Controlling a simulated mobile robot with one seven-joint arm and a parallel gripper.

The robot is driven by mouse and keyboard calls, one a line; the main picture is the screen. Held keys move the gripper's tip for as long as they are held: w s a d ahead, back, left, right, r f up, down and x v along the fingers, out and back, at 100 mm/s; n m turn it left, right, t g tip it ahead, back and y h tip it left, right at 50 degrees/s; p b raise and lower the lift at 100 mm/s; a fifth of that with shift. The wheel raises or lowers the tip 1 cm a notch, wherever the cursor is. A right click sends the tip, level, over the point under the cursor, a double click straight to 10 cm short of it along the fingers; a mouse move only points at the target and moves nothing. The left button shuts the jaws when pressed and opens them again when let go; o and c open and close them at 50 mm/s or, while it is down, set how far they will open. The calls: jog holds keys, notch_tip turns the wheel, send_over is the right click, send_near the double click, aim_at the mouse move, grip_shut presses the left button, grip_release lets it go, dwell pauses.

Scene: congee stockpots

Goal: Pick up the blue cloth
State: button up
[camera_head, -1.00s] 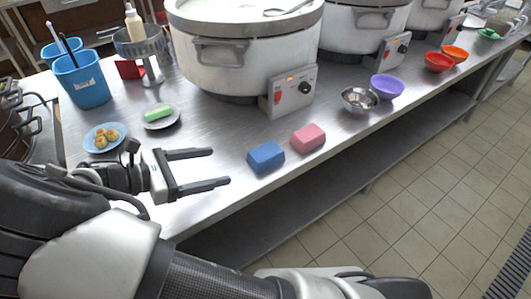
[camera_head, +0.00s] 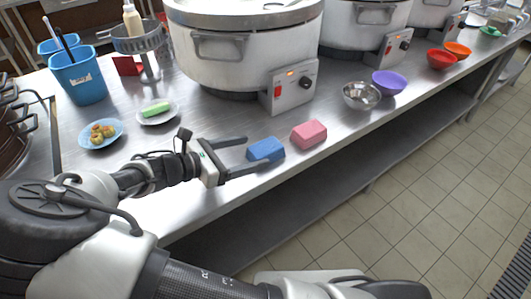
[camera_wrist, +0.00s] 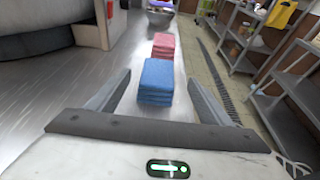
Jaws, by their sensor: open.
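The blue cloth (camera_head: 266,150) is a folded block lying on the steel counter near its front edge. It also shows in the wrist view (camera_wrist: 157,82), straight ahead of my gripper and roughly centred between the fingers. My gripper (camera_head: 258,154) is open and empty, with its fingers pointing at the cloth. In the head view the fingertips reach the near side of the cloth, one at its back and one at its front. I cannot tell whether they touch it. The gripper also shows in the wrist view (camera_wrist: 158,95).
A pink cloth (camera_head: 308,134) lies just beyond the blue one. A large white stockpot (camera_head: 245,55) with a control box (camera_head: 292,90) stands behind. A steel bowl (camera_head: 361,96) and a purple bowl (camera_head: 389,82) are farther right. A plate with a green item (camera_head: 156,110) stands left.

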aim_at(264, 148)
jog(key=b+x, duration=0.1)
jog(key=x, duration=0.3)
jog(key=shift+w, duration=0.3)
jog(key=c, duration=1.1)
notch_tip(264, 148, up, 10)
jog(key=p, duration=0.3)
jog(key=shift+o, duration=1.1)
jog(key=shift+c, duration=0.7)
